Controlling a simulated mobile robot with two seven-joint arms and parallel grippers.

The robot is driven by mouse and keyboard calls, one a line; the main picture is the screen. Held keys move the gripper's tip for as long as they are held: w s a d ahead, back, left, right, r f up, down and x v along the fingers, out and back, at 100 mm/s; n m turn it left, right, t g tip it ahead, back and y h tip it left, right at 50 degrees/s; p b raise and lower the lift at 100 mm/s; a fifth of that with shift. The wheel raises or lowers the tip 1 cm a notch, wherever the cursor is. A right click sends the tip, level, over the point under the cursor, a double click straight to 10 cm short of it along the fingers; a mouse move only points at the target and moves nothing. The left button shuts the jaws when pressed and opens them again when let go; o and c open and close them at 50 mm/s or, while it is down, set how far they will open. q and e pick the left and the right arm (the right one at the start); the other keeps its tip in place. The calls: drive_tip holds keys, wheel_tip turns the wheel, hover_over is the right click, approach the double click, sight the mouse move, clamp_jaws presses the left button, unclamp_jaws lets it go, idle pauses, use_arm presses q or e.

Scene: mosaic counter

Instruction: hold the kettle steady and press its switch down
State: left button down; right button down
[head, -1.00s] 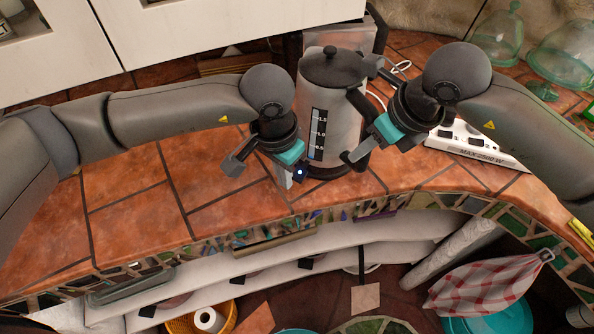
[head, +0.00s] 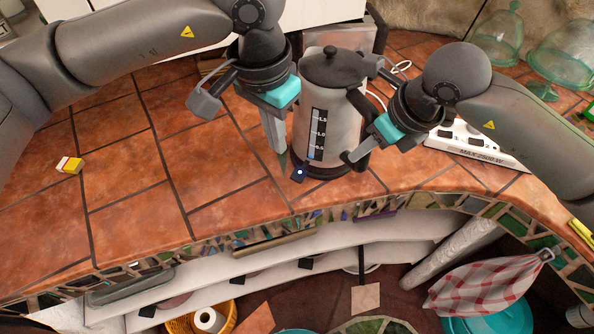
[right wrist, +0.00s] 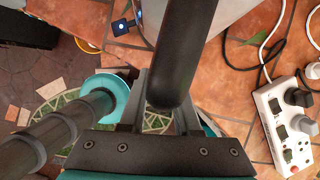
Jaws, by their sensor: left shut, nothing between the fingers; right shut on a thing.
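The kettle (head: 333,85) stands upright on its dark base, a grey body with a black lid and a marked level window. Its switch (head: 299,174) is a small dark tab with a lit light at the base's front left; it also shows in the right wrist view (right wrist: 123,27). My right gripper (head: 352,156) is shut on the kettle's black handle (right wrist: 180,50). My left gripper (head: 282,160) is shut and empty, pointing down left of the kettle. Its tips are just above and left of the switch; I cannot tell whether they touch it.
A white power strip (head: 470,147) with plugs and cables lies right of the kettle. Glass domes (head: 497,40) stand at the back right. A small yellow and white block (head: 69,164) lies at left.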

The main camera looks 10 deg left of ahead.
idle(0.3)
drive_tip(key=c, duration=0.5)
unclamp_jaws()
drive_tip(key=shift+c, duration=0.2)
